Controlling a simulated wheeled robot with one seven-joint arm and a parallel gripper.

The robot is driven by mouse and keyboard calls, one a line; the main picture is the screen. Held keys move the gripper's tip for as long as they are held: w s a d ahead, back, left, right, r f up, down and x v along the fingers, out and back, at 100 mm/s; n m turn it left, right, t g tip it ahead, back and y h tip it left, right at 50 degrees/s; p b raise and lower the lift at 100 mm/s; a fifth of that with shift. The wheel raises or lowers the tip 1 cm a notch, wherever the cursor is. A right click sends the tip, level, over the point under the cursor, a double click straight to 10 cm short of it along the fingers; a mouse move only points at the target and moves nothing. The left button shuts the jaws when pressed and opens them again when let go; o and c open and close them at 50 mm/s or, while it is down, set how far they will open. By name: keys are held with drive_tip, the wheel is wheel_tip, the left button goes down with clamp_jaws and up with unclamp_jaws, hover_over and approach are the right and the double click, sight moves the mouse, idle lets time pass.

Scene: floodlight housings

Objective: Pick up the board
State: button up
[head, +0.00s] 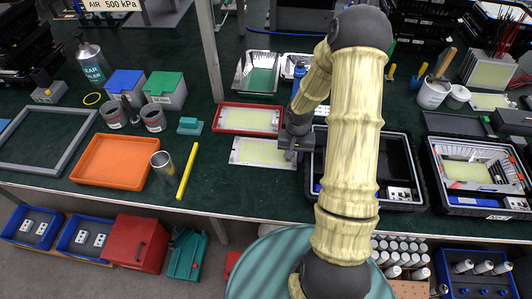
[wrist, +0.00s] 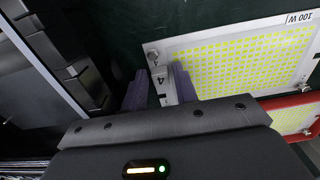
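A flat white board (head: 258,154) with a yellow chip field lies on the dark green bench, in front of a similar board (head: 250,120) in a red frame. In the wrist view the near board (wrist: 235,60) carries a "100 W" label. My gripper (head: 291,150) is at its right end. In the wrist view my gripper (wrist: 159,85) has one finger on each side of a white part at the board's edge. The fingers are apart, but I cannot tell whether they press on that part. The board looks flat on the bench.
A black tray (head: 398,190) stands close on the right of my gripper, with a second tray (head: 470,205) beyond it. A yellow stick (head: 187,172), a metal cup (head: 162,164) and an orange tray (head: 112,162) lie to the left. Bare bench lies just left of the board.

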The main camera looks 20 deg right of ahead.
drive_tip(key=shift+c, duration=0.4)
clamp_jaws()
wheel_tip(320, 180, up, 10)
drive_tip(key=shift+p, duration=0.35)
idle(0.4)
